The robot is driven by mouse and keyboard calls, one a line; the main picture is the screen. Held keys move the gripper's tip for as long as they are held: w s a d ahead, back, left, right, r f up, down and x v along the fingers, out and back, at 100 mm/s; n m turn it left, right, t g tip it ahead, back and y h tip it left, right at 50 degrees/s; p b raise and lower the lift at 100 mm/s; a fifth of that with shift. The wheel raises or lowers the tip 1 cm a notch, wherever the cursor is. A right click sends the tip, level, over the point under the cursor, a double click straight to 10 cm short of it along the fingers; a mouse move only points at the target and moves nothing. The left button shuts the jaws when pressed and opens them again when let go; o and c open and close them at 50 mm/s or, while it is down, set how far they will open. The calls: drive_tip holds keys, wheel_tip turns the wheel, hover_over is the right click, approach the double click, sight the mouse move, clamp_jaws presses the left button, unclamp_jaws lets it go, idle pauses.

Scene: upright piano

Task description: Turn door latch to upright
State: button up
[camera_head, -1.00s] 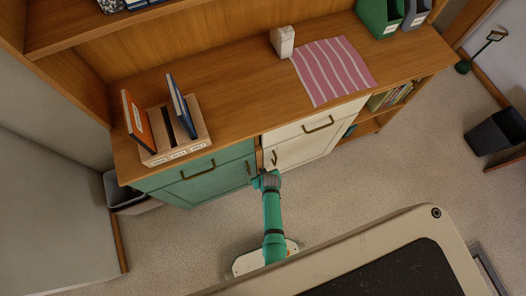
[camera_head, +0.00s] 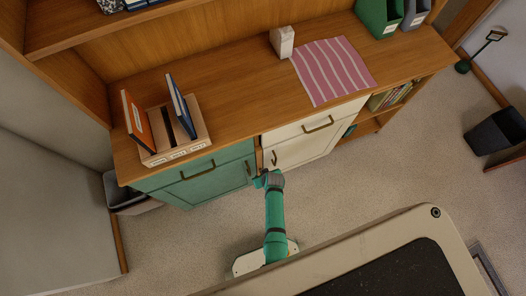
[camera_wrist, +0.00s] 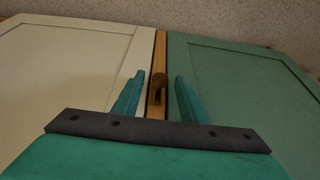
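A small brown latch (camera_wrist: 159,82) sits on the narrow wooden strip (camera_wrist: 159,60) between a cream door (camera_wrist: 75,68) and a green door (camera_wrist: 245,75) in the wrist view. Its exact tilt is hard to tell. My gripper (camera_wrist: 159,77) is open, with one teal finger on each side of the latch and a gap visible to both. In the head view my gripper (camera_head: 264,179) is low at the cabinet front, by the seam between the green door (camera_head: 213,186) and the cream door (camera_head: 300,150). The latch cannot be made out there.
Above the doors are drawers with brass handles (camera_head: 198,170). The wooden counter (camera_head: 235,95) holds a book rack (camera_head: 205,135), a white box (camera_head: 282,41) and a striped pink cloth (camera_head: 332,70). A grey bin (camera_head: 118,190) stands left. The carpet in front is clear.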

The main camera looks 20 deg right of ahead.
drive_tip(key=v, duration=1)
drive_tip(key=shift+s+r, duration=0.25)
drive_tip(key=shift+r, duration=0.1)
idle(0.3)
